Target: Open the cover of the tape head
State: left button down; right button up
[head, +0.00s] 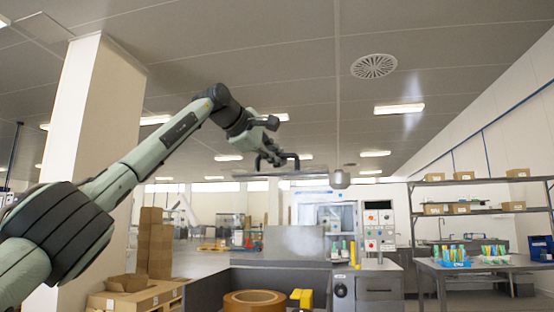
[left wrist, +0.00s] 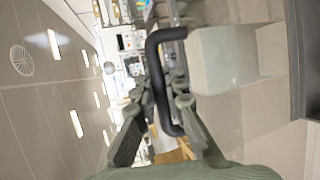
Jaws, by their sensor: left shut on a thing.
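My left gripper (head: 268,150) is raised high, above the machine in the middle of the head view. It is shut on a black bar handle (head: 291,159). The handle also shows in the left wrist view (left wrist: 154,75), passing between the fingers of the left gripper (left wrist: 168,88). A thin grey plate (head: 310,174), which looks like the cover seen nearly edge-on, lies just below the handle and is raised. I cannot tell its exact tilt. My right gripper is in neither view.
Below stand a large brown ring-shaped roll (head: 253,296) and a yellow part (head: 302,297). A control panel (head: 379,225) stands to the right. A work table (head: 480,266) and a shelf with boxes (head: 481,183) are further right. A white pillar (head: 92,130) rises behind my left arm.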

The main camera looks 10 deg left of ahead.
pick_arm(q)
jog(key=shift+r, duration=0.2)
jog(key=c, duration=1.9)
grip_release()
jog(key=shift+s+a, duration=0.1)
jog(key=shift+o, duration=0.2)
jog(key=shift+f, duration=0.1)
jog(key=v, duration=1.2)
